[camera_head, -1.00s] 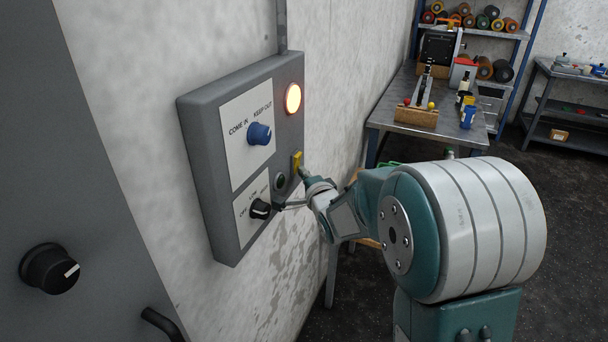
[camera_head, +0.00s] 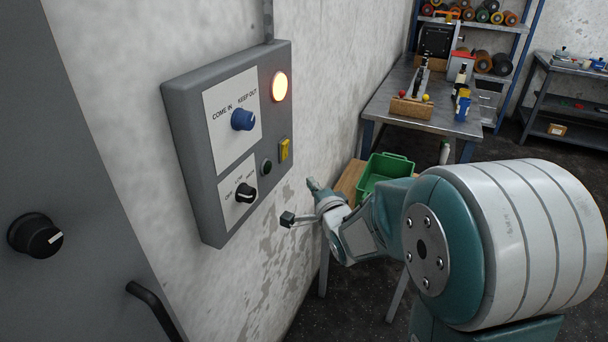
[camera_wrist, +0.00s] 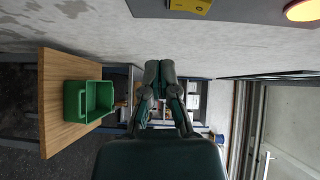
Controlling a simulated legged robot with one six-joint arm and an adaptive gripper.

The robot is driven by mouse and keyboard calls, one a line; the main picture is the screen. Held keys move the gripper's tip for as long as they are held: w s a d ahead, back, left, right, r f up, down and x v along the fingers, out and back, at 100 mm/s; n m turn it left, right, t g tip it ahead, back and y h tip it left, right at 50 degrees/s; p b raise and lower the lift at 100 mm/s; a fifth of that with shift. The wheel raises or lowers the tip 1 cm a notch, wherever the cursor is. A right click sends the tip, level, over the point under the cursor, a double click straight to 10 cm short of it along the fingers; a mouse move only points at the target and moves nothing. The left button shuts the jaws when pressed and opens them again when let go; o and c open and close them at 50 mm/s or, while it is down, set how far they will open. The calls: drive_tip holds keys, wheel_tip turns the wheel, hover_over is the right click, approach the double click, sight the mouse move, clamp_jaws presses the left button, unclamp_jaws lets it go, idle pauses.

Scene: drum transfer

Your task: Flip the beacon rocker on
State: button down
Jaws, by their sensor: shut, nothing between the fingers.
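The yellow beacon rocker (camera_head: 285,149) sits at the right of the grey wall panel (camera_head: 185,130), below the round beacon lamp (camera_head: 280,86), which glows. The rocker also shows at the top of the wrist view (camera_wrist: 190,5), and part of the lamp shows at its top right corner (camera_wrist: 303,10). I cannot tell which way the rocker is tilted. My gripper (camera_head: 313,185) is below and right of the rocker, clear of the panel and touching nothing. Its fingers are together and empty in the wrist view (camera_wrist: 160,72).
The panel also has a blue knob (camera_head: 242,120), a black knob (camera_head: 245,193) and a dark green button (camera_head: 266,167). A green crate (camera_head: 384,172) stands on a wooden surface beyond my arm. A metal workbench (camera_head: 385,110) and shelves stand farther back. A grey cabinet is at left.

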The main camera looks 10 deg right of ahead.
drive_tip(key=s+d+r+n+g+h, duration=0.1)
drive_tip(key=s+n+g, duration=0.4)
drive_tip(key=s, duration=1)
drive_tip(key=s+r+n+g+h, duration=0.1)
drive_tip(key=s+n+g, duration=0.5)
drive_tip(key=s+n, duration=0.4)
drive_tip(key=s, duration=0.5)
drive_tip(key=shift+d+r+n+g+h, duration=0.3)
drive_tip(key=shift+d+r+h, duration=0.05)
drive_tip(key=shift+h, duration=0.05)
